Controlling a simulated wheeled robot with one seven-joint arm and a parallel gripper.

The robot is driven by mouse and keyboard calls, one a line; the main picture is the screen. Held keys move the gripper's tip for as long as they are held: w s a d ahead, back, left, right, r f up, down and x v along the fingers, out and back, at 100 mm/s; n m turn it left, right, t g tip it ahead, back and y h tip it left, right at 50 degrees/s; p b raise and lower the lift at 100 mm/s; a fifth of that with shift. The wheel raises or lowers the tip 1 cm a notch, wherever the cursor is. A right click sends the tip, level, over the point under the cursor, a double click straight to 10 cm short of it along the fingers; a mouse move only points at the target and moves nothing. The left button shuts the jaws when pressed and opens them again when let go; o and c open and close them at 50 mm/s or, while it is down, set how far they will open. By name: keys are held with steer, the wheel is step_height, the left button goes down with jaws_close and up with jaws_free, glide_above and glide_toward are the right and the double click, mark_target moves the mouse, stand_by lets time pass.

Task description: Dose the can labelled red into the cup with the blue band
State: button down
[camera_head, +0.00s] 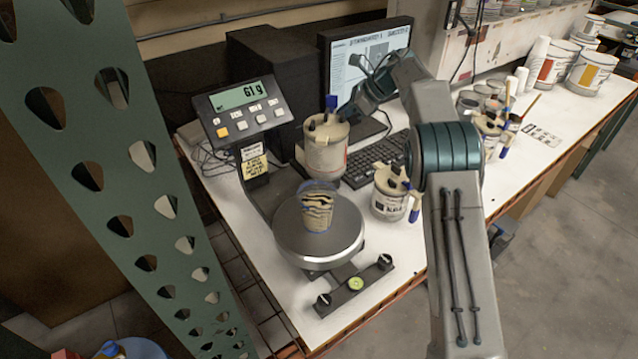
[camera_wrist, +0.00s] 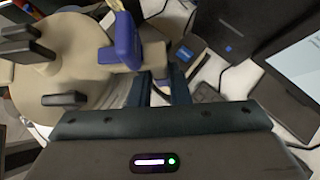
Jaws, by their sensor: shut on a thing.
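My gripper (camera_wrist: 163,92) is shut on a beige-lidded can (camera_wrist: 60,70) with black knobs and a blue spout part. In the head view, this can (camera_head: 326,152) is held in the air just behind and above the cup; only a reddish edge of its label shows, and I cannot read it. The fingers are hidden there. The clear cup (camera_head: 317,212) stands on the round scale pan (camera_head: 290,243), with blue near its rim and dark and cream streaks on its side. The scale display (camera_head: 239,96) appears to read 61 g.
A can with a dark label (camera_head: 388,204) stands right of the scale, in front of the keyboard (camera_head: 372,160). More cans (camera_head: 490,130) stand farther right. A monitor (camera_head: 365,65) is behind. A green perforated upright (camera_head: 130,180) rises at left. A level bar (camera_head: 354,284) lies in front of the scale.

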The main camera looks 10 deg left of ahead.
step_height(320, 180, down, 4)
steer(key=shift+s+f, duration=0.1)
steer(key=shift+f, duration=0.15)
steer(key=shift+r, duration=0.1)
